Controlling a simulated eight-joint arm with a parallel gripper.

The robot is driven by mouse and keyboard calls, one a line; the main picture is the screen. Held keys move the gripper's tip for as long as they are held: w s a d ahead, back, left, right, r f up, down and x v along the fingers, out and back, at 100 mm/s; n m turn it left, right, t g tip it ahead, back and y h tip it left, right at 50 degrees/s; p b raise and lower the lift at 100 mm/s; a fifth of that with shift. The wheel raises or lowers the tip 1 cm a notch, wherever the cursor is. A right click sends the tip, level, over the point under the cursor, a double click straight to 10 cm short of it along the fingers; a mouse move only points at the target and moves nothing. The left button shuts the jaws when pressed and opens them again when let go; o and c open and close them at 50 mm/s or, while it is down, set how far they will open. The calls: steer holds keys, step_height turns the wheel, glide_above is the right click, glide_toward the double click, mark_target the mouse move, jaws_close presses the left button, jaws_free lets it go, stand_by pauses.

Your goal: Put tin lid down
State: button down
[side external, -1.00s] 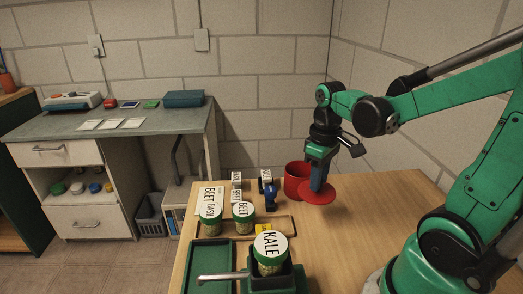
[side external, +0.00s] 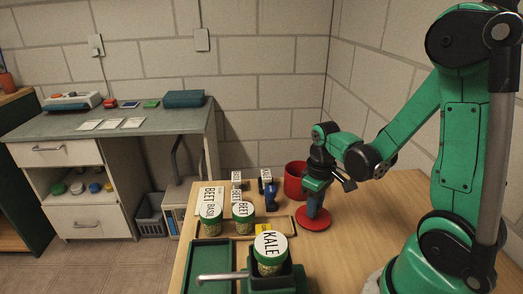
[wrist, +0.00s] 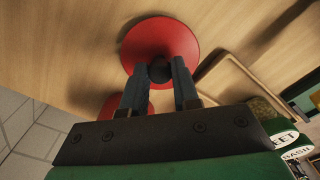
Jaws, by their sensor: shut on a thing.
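The tin lid is a red disc (side external: 313,220) with a dark knob in its middle. It is low at the table top in the side view, right in front of the red tin (side external: 294,180); whether it touches the wood I cannot tell. My gripper (side external: 311,211) points down and is shut on the lid's knob. In the wrist view the two fingers (wrist: 160,76) close on the dark knob, with the red lid (wrist: 160,40) spread beyond them. Part of the red tin (wrist: 110,106) shows behind the left finger.
A wooden tray (side external: 285,222) with several labelled jars stands left of the lid. A jar marked KALE (side external: 270,246) sits in a green holder at the front, beside a green tray (side external: 208,268). The table (side external: 375,215) is clear right of the lid.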

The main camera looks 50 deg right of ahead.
steer(key=shift+f, duration=0.15)
steer(key=c, duration=0.7)
jaws_free()
steer(key=shift+o, duration=0.2)
step_height(320, 180, up, 12)
steer(key=w+a+t, duration=0.3)
steer(key=a+t, duration=0.4)
steer(key=a, duration=0.3)
steer(key=shift+w+a, duration=0.15)
steer(key=shift+a, duration=0.05)
